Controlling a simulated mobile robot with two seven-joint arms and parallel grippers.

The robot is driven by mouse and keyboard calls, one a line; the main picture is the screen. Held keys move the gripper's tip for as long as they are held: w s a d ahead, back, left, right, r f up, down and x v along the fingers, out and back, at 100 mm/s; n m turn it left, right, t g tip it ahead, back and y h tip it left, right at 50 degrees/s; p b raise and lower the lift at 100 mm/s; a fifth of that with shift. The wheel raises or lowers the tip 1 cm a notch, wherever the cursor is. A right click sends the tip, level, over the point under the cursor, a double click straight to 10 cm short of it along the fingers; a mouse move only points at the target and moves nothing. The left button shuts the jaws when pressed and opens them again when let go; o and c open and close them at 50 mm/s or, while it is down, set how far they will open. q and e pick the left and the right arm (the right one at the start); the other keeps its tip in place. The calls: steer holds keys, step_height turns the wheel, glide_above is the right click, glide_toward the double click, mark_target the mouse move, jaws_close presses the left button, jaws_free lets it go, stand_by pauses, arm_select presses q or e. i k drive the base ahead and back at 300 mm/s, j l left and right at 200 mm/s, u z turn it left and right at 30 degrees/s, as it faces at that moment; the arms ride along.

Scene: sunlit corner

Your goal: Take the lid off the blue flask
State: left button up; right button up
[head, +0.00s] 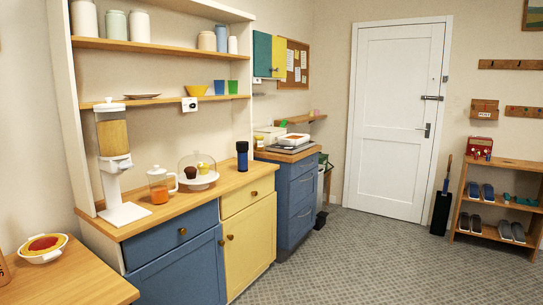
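The blue flask (242,160) stands upright on the wooden counter (237,182), near its right end. It has a blue body and a dark, nearly black top (242,146), which looks like its lid and sits on it. Neither of my grippers shows in the head view, so nothing of mine is seen near the flask.
Left of the flask stand a domed cake stand (201,182), a jug of orange liquid (160,187) and a cereal dispenser (114,155). A shelf (172,99) overhangs the counter. Open carpeted floor (350,255) lies in front and to the right.

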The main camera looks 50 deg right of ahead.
mark_target(243, 157)
steer(key=z, duration=1.35)
steer(key=i+z, duration=0.2)
steer(key=i, duration=0.65)
steer(key=i+z, duration=0.2)
steer(key=i, duration=0.6)
steer(key=i+z, duration=0.15)
steer(key=i, duration=0.45)
steer(key=i+j+z, duration=0.15)
steer(key=i, duration=0.4)
steer(key=i+l+u, duration=0.2)
steer(key=i, duration=0.3)
steer(key=i+l+u, duration=0.2)
steer(key=i, duration=0.35)
steer(key=j, duration=0.1)
